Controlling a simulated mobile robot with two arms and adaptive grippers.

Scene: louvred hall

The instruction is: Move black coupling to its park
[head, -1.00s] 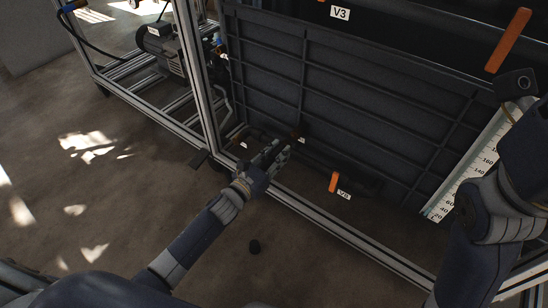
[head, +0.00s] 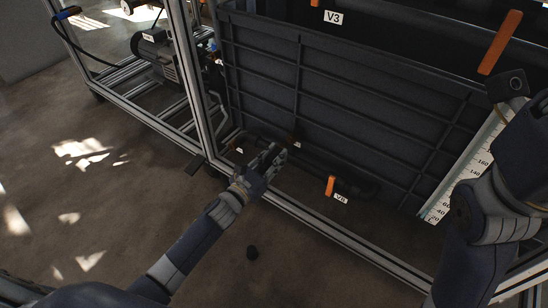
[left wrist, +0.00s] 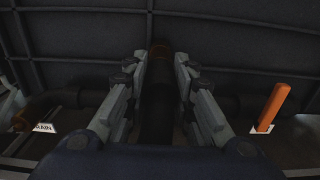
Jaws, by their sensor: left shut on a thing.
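My left gripper (head: 272,155) reaches over the frame's lower rail to the foot of the dark ribbed tank. In the left wrist view its fingers (left wrist: 158,82) are shut on a black cylindrical piece, which I take to be the black coupling (left wrist: 156,108). A dull copper-coloured ring (left wrist: 158,48) shows at its far end. In the head view the gripper hides the piece. I cannot tell whether it touches a fitting. No park is clearly identifiable. My right arm (head: 485,210) stands at the right; its gripper is not visible.
The aluminium rail (head: 335,232) runs below the ribbed tank (head: 335,105). An orange valve handle (head: 330,186) stands right of my left gripper, and a DRAIN label (left wrist: 42,127) is at its left.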

